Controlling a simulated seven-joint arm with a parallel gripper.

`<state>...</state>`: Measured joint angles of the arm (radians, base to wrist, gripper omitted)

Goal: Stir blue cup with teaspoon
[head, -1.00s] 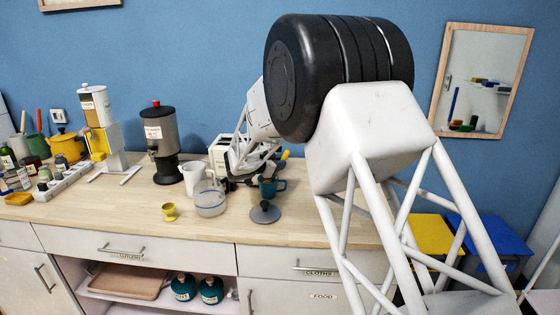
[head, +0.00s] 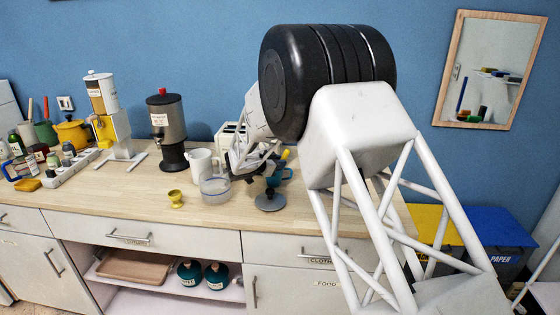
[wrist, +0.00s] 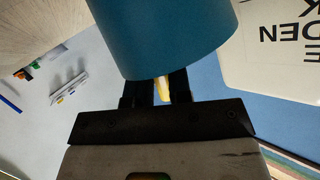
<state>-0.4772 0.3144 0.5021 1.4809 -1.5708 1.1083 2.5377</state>
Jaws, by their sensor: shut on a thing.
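My gripper (head: 268,171) is at the teal-blue cup (head: 284,174) on the counter, partly in front of it in the head view. In the wrist view the cup (wrist: 165,35) is large and close, covering the ends of the fingers. My gripper (wrist: 162,85) is shut on a yellow piece (wrist: 162,90), which looks like the teaspoon's handle. Its yellow end (head: 286,154) shows just above the cup in the head view. The spoon's bowl and the cup's inside are hidden, so I cannot tell whether the spoon is inside.
A grey lid (head: 270,203) lies in front of the cup. A clear jug (head: 214,189), white mug (head: 200,166) and yellow egg cup (head: 176,198) stand to the left. The toaster (head: 229,137) is behind. The front counter strip is clear.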

